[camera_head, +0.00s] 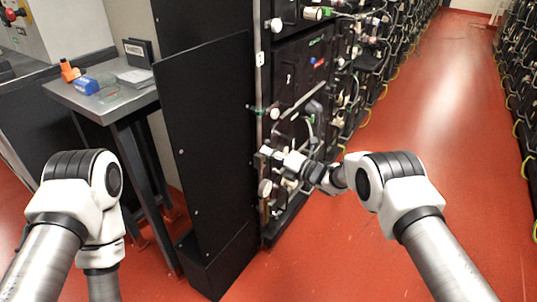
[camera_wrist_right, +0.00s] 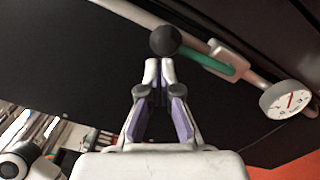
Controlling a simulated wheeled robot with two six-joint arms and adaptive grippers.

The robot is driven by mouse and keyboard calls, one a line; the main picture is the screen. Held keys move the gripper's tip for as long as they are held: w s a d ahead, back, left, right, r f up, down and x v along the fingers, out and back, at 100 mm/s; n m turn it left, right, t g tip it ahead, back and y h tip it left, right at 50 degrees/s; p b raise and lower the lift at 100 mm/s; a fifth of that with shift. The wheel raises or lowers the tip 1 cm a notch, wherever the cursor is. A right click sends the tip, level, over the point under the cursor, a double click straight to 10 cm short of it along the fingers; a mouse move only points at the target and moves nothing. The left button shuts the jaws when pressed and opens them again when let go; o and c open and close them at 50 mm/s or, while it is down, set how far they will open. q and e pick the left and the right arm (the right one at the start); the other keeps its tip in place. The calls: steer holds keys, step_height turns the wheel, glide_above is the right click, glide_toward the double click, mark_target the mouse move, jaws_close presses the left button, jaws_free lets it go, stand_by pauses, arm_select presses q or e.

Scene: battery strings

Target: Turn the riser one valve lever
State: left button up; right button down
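A green valve lever (camera_wrist_right: 215,66) with a black ball knob (camera_wrist_right: 165,40) lies along a pale pipe in the right wrist view. My right gripper (camera_wrist_right: 159,66) has its two fingertips close together and points at the knob. The tips are just below the knob in the picture, with nothing seen between them; I cannot tell whether they touch it. In the head view a green lever (camera_head: 258,110) sticks out left of the rack's front edge, and my right gripper (camera_head: 266,153) is below it. My left gripper is out of the picture.
A round white gauge (camera_wrist_right: 287,99) sits at the pipe's right end. A tall black panel (camera_head: 207,150) stands left of the rack. A grey table (camera_head: 115,99) holds a blue item (camera_head: 86,86) and an orange one (camera_head: 69,71). The red aisle floor (camera_head: 440,110) is clear.

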steer(key=v, duration=1.2)
steer(key=s+f+m+h, duration=0.4)
steer(key=s+f+m, duration=0.4)
steer(key=f, duration=0.4)
steer(key=s+d+f+m+g+h, duration=0.25)
steer(key=s+f+m, duration=0.2)
steer(key=s, duration=0.45)
steer(key=s+d+f+m+g+h, duration=0.2)
steer(key=s+d+f+m+h, duration=0.1)
steer(key=s+m, duration=0.4)
steer(key=s+d+f+m+g+h, duration=0.2)
steer(key=s+f+m+g, duration=0.15)
steer(key=s, duration=0.65)
steer(key=s+d+m+g+h, duration=0.3)
steer(key=s+d+m+g, duration=0.1)
steer(key=s+m, duration=0.75)
step_height(320, 180, up, 21)
steer(key=p, duration=2)
steer(key=shift+s+f+t+p, duration=0.2)
steer(key=shift+s+t+p, duration=0.05)
steer(key=shift+t+p, duration=0.05)
